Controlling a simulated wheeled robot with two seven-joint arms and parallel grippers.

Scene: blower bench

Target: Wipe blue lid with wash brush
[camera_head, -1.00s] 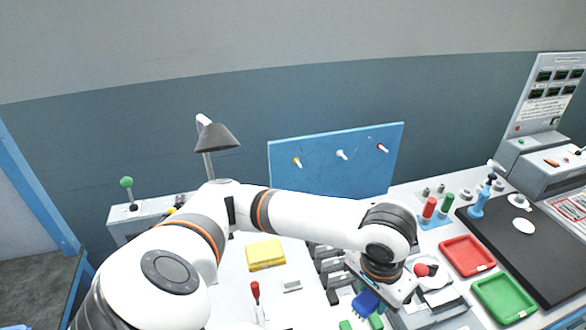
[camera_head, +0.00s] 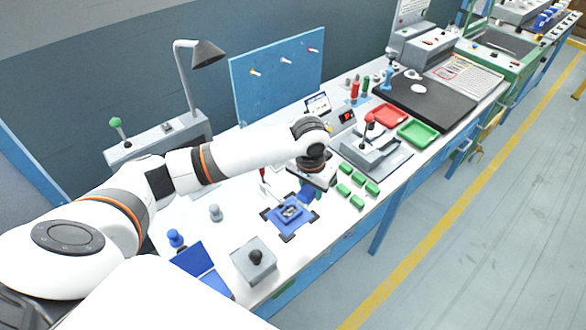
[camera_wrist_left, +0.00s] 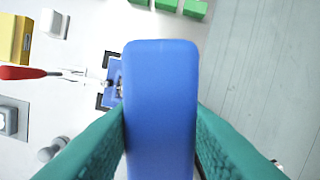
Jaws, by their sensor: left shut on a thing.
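My left gripper (camera_head: 308,184) is shut on a blue thing, which looks like the wash brush (camera_head: 305,195). In the left wrist view the brush is a smooth blue rounded block (camera_wrist_left: 160,100) between the green fingers; no bristles show there. A blue square plate (camera_head: 268,216) with dark corner brackets lies on the bench just below and left of the gripper, with a blue and grey part (camera_head: 290,212) on it, perhaps the blue lid. The brush appears above the bench beside the plate; I cannot tell whether they touch. My right gripper is not in view.
Several green blocks (camera_head: 345,190) lie right of the gripper, near the bench's front edge. A lever device (camera_head: 365,150) stands behind them.

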